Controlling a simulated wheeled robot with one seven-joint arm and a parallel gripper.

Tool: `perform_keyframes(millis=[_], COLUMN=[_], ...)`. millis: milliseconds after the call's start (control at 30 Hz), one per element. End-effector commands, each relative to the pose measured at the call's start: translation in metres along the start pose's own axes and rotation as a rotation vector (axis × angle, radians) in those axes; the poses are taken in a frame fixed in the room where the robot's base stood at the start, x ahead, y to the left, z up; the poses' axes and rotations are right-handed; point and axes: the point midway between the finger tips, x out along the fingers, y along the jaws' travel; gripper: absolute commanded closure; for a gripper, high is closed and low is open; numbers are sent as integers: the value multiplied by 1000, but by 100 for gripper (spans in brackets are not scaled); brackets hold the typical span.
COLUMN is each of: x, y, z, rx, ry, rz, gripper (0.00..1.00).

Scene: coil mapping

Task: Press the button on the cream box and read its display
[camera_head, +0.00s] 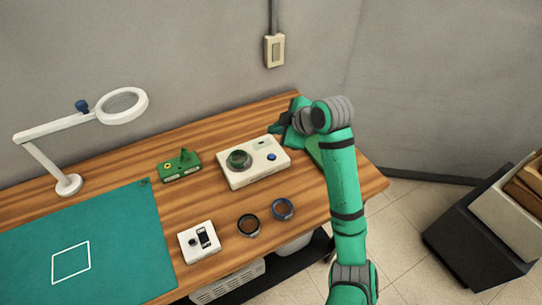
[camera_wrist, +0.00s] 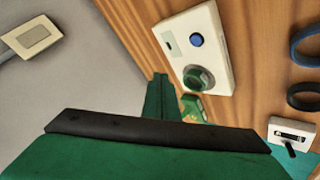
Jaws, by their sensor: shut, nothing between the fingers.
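The cream box (camera_head: 232,179) lies on the wooden table, with a round blue button (camera_head: 272,157) on its top. In the wrist view, the blue button (camera_wrist: 196,40) and a small pale display (camera_wrist: 169,41) show on the cream box (camera_wrist: 216,62). I cannot read any figures on the display. A dark green round coil (camera_head: 239,159) sits on the box's left part. My gripper (camera_head: 279,128) is above the table by the box's back right corner, apart from the button. It also shows in the wrist view (camera_wrist: 160,78), shut and empty.
A green block device (camera_head: 179,166) lies left of the box. Two dark rings (camera_head: 248,225) (camera_head: 283,209) and a small white box (camera_head: 187,247) lie in front. A magnifier lamp (camera_head: 122,106) and a green mat (camera_head: 120,240) are on the left. A wall switch (camera_head: 274,50) is behind.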

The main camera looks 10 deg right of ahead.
Motion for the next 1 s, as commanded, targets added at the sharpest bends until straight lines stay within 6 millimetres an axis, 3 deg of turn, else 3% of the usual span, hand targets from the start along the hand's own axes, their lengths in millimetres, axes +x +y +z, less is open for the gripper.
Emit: perform_keyframes(millis=[467,1000], x=[3,46], y=[-3,-34], z=[0,32], rx=[-8,-4], ry=[1,2], rz=[-5,-4], gripper=[100,100])
